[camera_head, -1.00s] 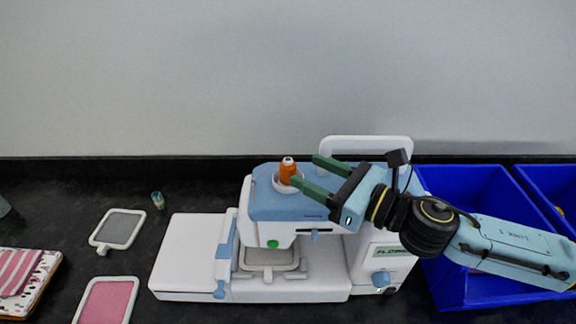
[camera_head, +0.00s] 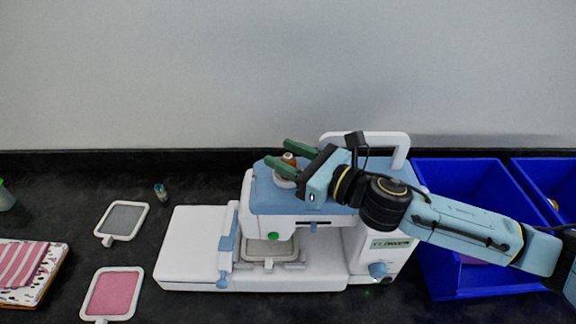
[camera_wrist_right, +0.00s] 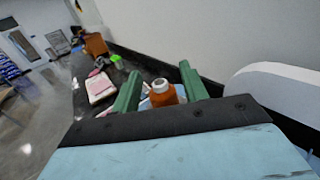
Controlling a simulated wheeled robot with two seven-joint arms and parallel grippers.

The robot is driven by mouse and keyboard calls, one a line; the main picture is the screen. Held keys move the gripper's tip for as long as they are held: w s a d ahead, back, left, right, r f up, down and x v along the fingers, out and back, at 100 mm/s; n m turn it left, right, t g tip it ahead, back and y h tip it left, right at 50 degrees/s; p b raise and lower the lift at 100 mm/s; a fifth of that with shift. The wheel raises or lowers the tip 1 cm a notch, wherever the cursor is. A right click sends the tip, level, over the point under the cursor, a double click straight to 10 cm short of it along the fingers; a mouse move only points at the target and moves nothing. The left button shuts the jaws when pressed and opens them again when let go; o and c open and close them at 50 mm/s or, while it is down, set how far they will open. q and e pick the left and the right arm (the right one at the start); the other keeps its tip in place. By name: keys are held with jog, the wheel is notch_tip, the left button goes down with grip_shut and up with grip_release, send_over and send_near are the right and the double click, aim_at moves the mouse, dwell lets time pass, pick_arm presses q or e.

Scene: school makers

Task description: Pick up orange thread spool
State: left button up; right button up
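The orange thread spool (camera_head: 288,160) stands in a white round holder on the blue top of the white sewing machine (camera_head: 190,245). My right gripper (camera_head: 276,152) is open, its two green fingers on either side of the spool. In the head view the fingers and palm hide much of the spool. In the right wrist view the orange spool (camera_wrist_right: 162,94) with its white top sits between the open green fingers (camera_wrist_right: 160,88), with a gap showing to each. My left gripper is in neither view.
Blue bins (camera_head: 445,170) stand to the right of the machine, under my right arm. Embroidery hoops (camera_head: 122,222), a small teal spool (camera_head: 160,193) and folded cloth (camera_head: 22,265) lie at the left. The machine's white handle (camera_head: 400,150) rises behind the gripper.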

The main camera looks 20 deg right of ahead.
jog(key=c, duration=0.8)
jog(key=shift+o, duration=0.2)
jog(key=shift+r, duration=0.1)
